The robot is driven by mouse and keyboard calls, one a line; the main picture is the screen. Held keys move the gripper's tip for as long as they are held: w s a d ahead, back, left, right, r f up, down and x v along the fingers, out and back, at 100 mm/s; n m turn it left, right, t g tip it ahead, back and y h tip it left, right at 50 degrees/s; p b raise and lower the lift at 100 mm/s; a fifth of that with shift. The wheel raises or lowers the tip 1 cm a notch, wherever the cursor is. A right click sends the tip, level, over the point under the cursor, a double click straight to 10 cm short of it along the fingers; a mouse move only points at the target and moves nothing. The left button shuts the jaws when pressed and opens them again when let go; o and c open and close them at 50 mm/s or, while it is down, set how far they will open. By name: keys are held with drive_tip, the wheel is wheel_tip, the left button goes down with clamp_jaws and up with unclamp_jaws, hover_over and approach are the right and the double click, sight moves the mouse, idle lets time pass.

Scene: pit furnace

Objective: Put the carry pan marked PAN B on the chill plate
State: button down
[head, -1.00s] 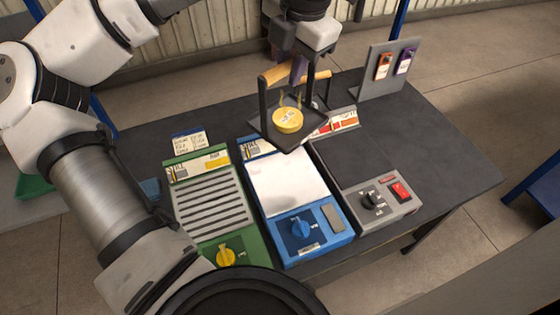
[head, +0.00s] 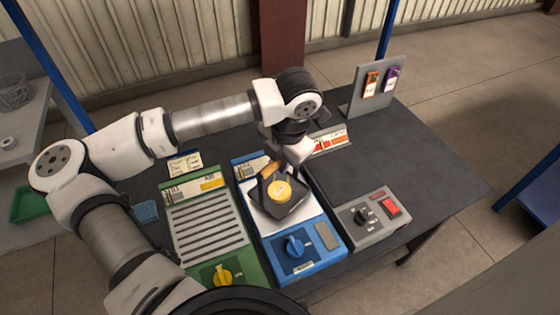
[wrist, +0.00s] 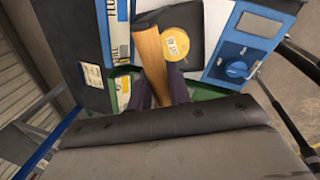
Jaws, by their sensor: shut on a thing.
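The carry pan (head: 283,210) is a dark square tray with a wooden handle and a round yellow disc (head: 279,191) inside. In the head view it is over the white top plate (head: 308,222) of the blue unit (head: 304,260), low and roughly level. I cannot tell whether it touches the plate. I cannot read a PAN B mark on it or the blue unit's name. My gripper (wrist: 158,88) is shut on the wooden handle (wrist: 150,55). In the wrist view the pan (wrist: 212,22) and yellow disc (wrist: 180,44) lie beyond the handle.
A green unit (head: 207,226) with a slotted top stands left of the blue unit. An upright board (head: 372,98) with orange and purple tags is at the back right. The table's right side is clear.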

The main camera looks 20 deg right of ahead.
drive_tip(key=shift+f, duration=0.85)
drive_tip(key=c, duration=1.3)
unclamp_jaws()
wheel_tip(320, 180, up, 12)
drive_tip(key=s+d+b, duration=0.1)
drive_tip(key=s, duration=0.1)
drive_tip(key=shift+b, duration=0.4)
drive_tip(key=shift+s, duration=0.1)
